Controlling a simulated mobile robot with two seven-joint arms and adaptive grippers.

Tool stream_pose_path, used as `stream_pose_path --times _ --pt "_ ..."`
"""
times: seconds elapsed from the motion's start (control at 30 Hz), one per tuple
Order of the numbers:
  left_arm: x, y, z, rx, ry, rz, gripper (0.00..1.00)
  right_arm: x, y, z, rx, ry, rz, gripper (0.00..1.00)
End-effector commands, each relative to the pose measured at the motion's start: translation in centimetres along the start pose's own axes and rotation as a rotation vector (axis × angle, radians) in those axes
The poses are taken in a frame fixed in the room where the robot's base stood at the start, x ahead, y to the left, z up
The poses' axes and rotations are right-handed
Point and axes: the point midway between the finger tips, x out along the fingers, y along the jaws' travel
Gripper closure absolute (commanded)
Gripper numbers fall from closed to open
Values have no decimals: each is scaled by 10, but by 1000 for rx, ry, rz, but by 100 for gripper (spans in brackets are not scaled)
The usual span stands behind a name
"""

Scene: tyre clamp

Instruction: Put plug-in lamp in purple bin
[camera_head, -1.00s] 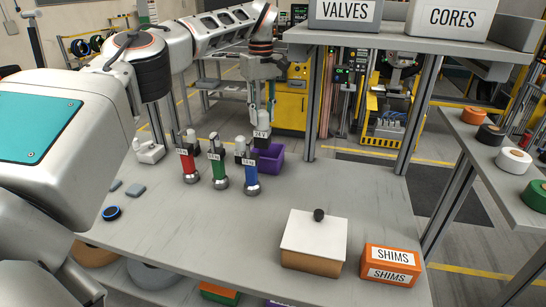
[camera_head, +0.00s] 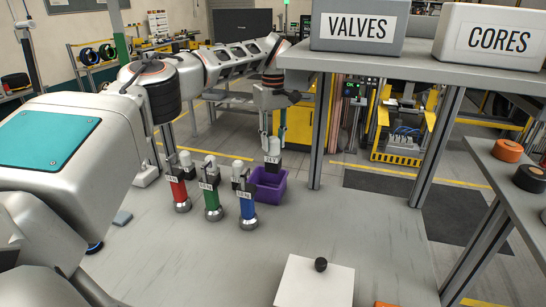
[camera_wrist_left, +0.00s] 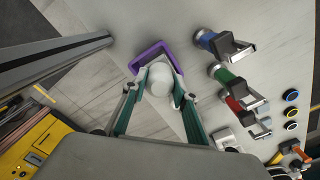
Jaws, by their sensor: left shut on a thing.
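The plug-in lamp (camera_head: 273,157), a pale bulb with a dark base and a white label, hangs upright in my left gripper (camera_head: 273,138). The gripper is shut on it. The lamp overlaps the back of the purple bin (camera_head: 268,192), near its middle, in the head view. In the left wrist view the lamp's round white top (camera_wrist_left: 160,82) sits between the fingertips (camera_wrist_left: 161,76), with the bin's purple rim (camera_wrist_left: 147,53) behind it. The bin's inside and the lamp's exact height are hard to tell. My right gripper is not in view.
Red (camera_head: 178,190), green (camera_head: 212,200) and blue (camera_head: 246,205) clamp-topped cylinders stand left of the bin. A shelf post (camera_head: 318,130) rises to its right. A white-lidded box (camera_head: 315,285) stands at the front. The table's middle right is clear.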

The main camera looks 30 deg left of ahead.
Motion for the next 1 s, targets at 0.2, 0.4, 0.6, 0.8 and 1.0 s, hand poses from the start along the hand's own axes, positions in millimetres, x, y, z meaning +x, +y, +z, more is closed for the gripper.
stream_pose_path --times 0.2,0.4,0.6,0.8,1.0 --pt "17 0 0 1 -1 0 100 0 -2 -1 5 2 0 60" --pt "41 0 0 1 0 -1 100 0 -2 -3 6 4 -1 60" --pt "42 0 0 1 1 1 100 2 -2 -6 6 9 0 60" --pt "46 0 0 0 1 1 100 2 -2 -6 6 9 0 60" --pt "51 0 0 0 0 0 100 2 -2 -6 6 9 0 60"
